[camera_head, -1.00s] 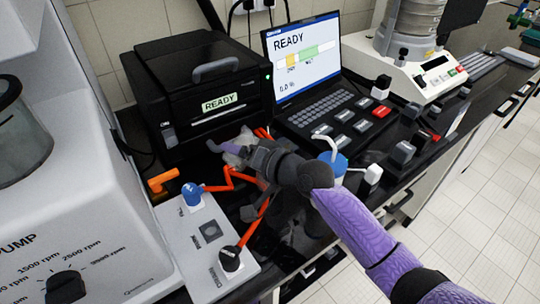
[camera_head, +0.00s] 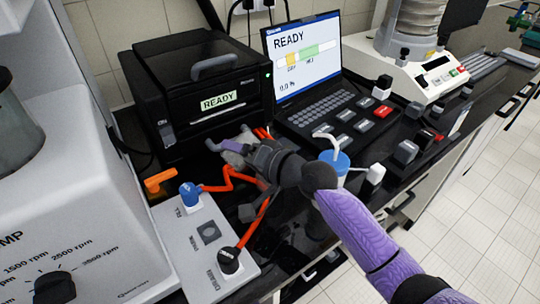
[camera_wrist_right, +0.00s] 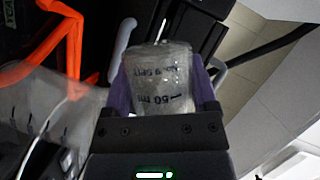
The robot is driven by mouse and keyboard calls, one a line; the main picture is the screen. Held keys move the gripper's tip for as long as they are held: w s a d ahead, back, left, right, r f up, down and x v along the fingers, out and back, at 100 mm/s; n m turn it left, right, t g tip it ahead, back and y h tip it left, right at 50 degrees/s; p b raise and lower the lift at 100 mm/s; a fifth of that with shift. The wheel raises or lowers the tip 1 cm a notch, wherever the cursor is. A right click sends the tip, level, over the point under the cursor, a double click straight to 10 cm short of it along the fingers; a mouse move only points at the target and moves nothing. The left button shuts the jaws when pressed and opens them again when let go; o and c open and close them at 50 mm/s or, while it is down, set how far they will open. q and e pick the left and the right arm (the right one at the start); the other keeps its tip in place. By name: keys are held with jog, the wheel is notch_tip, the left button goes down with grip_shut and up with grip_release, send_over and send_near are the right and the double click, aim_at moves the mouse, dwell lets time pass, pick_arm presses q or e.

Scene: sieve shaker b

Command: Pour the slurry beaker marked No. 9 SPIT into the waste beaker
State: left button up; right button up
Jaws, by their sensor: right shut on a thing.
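My right gripper (camera_head: 230,146) reaches in from the lower right, in front of the black oven-like box. In the right wrist view its two purple fingers (camera_wrist_right: 160,84) are shut around a small grey, cloudy beaker (camera_wrist_right: 158,70). Dark print on it reads partly "9 SPIT" and "50 ml". In the head view the beaker is mostly hidden behind the gripper, and I cannot tell its tilt. No waste beaker can be picked out for sure. A grey-green glass vessel (camera_head: 14,125) is cut off at the left edge on the white pump unit. My left gripper is not in view.
A black box with a READY label (camera_head: 219,101) stands behind the gripper. A laptop (camera_head: 305,60) is right of it. A blue-capped wash bottle (camera_head: 335,160) stands close to my arm. Orange tubing (camera_head: 228,185) runs below the gripper to a white panel (camera_head: 212,258).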

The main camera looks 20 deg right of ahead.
aim_at(249, 132)
jog(key=shift+f, duration=0.1)
jog(key=shift+r+m+y+b, duration=0.35)
jog(key=shift+m+b, duration=0.3)
jog(key=shift+m, duration=0.25)
dwell(0.6)
jog(key=shift+w+d+r+m+t+y+b, duration=0.25)
jog(key=shift+d+r+m+t+y+b, duration=0.15)
jog(key=shift+d+m, duration=0.3)
dwell(0.6)
jog(key=shift+d+r+m+y, duration=0.1)
jog(key=shift+r+m+y, duration=0.2)
jog(key=shift+m, duration=0.4)
dwell(0.6)
jog(key=shift+w+d+r+m+t+p, duration=0.1)
jog(key=shift+d+r+m+t+p, duration=0.1)
jog(key=shift+r+m, duration=0.35)
jog(key=shift+w+d+r+m+t+p, duration=0.1)
jog(key=shift+r+m+t+p, duration=0.1)
jog(key=shift+r+m, duration=0.3)
dwell(0.4)
